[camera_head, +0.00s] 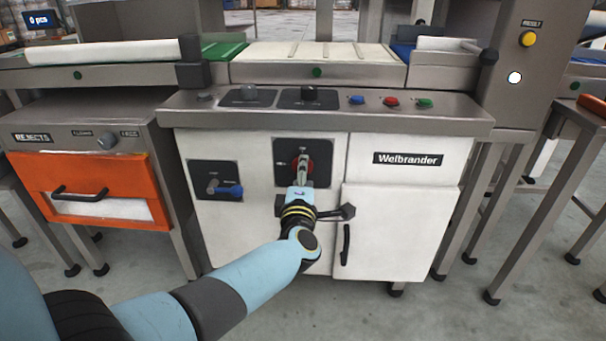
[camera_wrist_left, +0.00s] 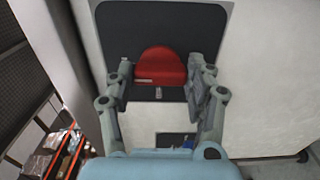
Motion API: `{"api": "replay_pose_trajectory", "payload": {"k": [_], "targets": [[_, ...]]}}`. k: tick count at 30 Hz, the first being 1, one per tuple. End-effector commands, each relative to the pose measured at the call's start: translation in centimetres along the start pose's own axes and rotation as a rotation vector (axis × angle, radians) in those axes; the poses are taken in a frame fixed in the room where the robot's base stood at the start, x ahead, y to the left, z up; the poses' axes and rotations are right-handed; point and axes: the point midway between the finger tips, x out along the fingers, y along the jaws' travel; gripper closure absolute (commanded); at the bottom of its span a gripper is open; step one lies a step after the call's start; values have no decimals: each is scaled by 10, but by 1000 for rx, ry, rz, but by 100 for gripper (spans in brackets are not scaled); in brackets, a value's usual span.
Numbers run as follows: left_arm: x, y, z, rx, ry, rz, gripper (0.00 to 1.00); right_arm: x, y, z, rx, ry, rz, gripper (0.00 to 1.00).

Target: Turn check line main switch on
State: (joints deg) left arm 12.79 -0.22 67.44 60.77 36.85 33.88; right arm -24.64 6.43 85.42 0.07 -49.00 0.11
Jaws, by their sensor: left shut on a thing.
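The main switch is a red rotary knob (camera_head: 309,168) on a black square plate (camera_head: 318,149) on the white cabinet front. In the left wrist view the red knob (camera_wrist_left: 160,62) sits between the two fingers. My left gripper (camera_head: 301,164) reaches the plate from the front and covers much of the knob in the head view. Its fingers (camera_wrist_left: 160,80) are shut on the knob. The plate's markings are mostly hidden or too small to read, so I cannot tell the knob's position. My right gripper is not in view.
A plate with a blue lever (camera_head: 229,191) is left of the switch. Above runs a ledge with blue, red (camera_head: 391,101) and green buttons. A cabinet door with a black handle (camera_head: 346,244) is at lower right. An orange rejects bin (camera_head: 128,176) stands at left.

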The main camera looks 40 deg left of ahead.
Motion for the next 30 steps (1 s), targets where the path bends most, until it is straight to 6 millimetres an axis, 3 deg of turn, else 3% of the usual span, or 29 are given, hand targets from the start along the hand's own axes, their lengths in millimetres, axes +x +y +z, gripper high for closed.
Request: {"api": "replay_pose_trajectory", "payload": {"k": [8,9,14,23,26,30], "targets": [[-1,-1,1,3,-2,-3,78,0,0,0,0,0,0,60],[-1,-1,1,3,-3,-3,43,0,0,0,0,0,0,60],[-1,-1,1,2,-2,-2,22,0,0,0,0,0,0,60],[-2,-1,0,1,-1,-1,21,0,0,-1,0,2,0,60],[-10,-2,0,0,-1,-3,21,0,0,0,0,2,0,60],[-36,-2,0,0,-2,-5,21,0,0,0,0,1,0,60]]}}
